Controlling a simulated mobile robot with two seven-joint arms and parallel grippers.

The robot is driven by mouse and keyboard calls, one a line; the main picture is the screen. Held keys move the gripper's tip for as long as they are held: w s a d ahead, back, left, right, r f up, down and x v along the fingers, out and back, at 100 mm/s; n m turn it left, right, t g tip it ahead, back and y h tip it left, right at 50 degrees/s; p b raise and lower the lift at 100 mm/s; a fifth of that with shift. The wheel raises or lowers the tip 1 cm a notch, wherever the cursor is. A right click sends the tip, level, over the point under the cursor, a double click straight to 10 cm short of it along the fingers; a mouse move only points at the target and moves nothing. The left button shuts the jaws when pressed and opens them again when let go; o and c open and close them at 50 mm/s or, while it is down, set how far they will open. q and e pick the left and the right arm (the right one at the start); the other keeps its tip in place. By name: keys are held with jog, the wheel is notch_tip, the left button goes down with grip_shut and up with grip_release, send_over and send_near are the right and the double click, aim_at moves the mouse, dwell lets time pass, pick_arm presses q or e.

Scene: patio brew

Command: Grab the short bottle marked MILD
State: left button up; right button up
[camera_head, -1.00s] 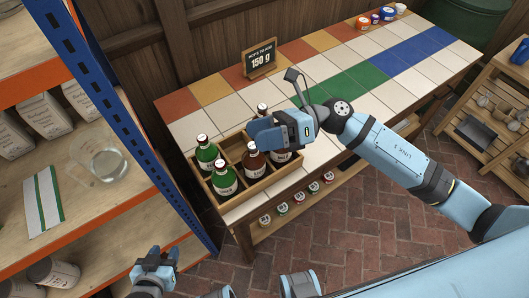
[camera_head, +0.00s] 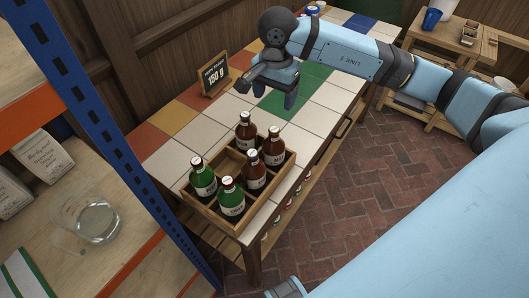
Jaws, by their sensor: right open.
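A wooden crate (camera_head: 241,229) stands on the near end of the tiled table and holds several bottles. Two are green: one at the left (camera_head: 203,178) and one at the front (camera_head: 231,198). Three are brown: one at the back (camera_head: 245,131), one at the right (camera_head: 274,148) and one in the middle (camera_head: 255,173). Their pale labels are too small to read, so I cannot tell which is marked MILD. My right gripper (camera_head: 289,101) is open above the table, beyond the crate and apart from the bottles. My left gripper is out of view.
Some crate compartments are empty.

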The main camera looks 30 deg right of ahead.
aim_at(274, 130)
jog(key=f, duration=0.8)
jog(key=shift+d, duration=0.2)
jog(key=shift+s+a+f+p, duration=0.15)
jog(key=shift+f+p, duration=0.15)
jog(key=shift+f, duration=1.15)
jog(key=shift+s+a+f+p, duration=0.15)
jog(key=shift+f+p, duration=0.15)
jog(key=shift+f, duration=1.1)
grip_shut()
